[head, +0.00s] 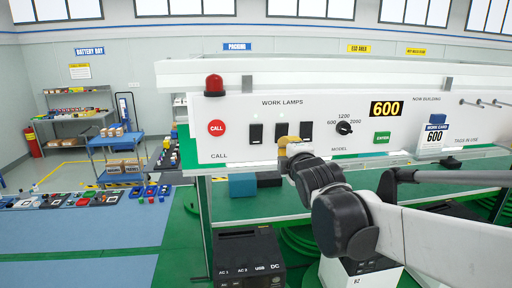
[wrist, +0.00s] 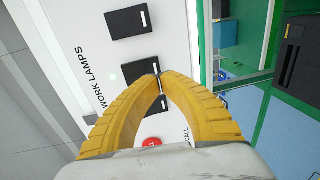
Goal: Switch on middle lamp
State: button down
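Three black work-lamp switches sit in a row on the white panel (head: 360,103). The middle switch (head: 281,129) is between the left switch (head: 256,133) and the right switch (head: 306,131). My gripper (head: 283,141) is shut and empty, at the lower part of the middle switch. In the wrist view its yellow fingertips (wrist: 159,76) meet over the lower edge of the middle switch (wrist: 138,70); I cannot tell whether they touch it.
The red CALL button (head: 217,127) is left of the switches, under a red beacon (head: 214,85). A model knob (head: 344,128) and green button (head: 382,138) are to the right. A dark power box (head: 248,260) stands below the panel.

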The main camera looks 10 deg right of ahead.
jog(key=s+b, duration=0.2)
jog(key=s, duration=0.8)
jog(key=s+f+m+g+b, duration=0.3)
jog(key=s+f+m+b, duration=0.3)
jog(key=f+b, duration=0.6)
jog(key=s+f+m+g+b, duration=0.3)
jog(key=f+b, duration=0.9)
jog(key=f, duration=1.5)
jog(key=s+f+m+g+b, duration=0.3)
jog(key=s+f+m+b, duration=0.6)
jog(key=f, duration=1.1)
jog(key=s+b, duration=0.2)
jog(key=b, duration=0.2)
jog(key=shift+s+d+f+g, duration=0.25)
jog(key=shift+s+d+g, duration=0.05)
jog(key=shift+s+d, duration=0.1)
jog(key=shift+w, duration=0.1)
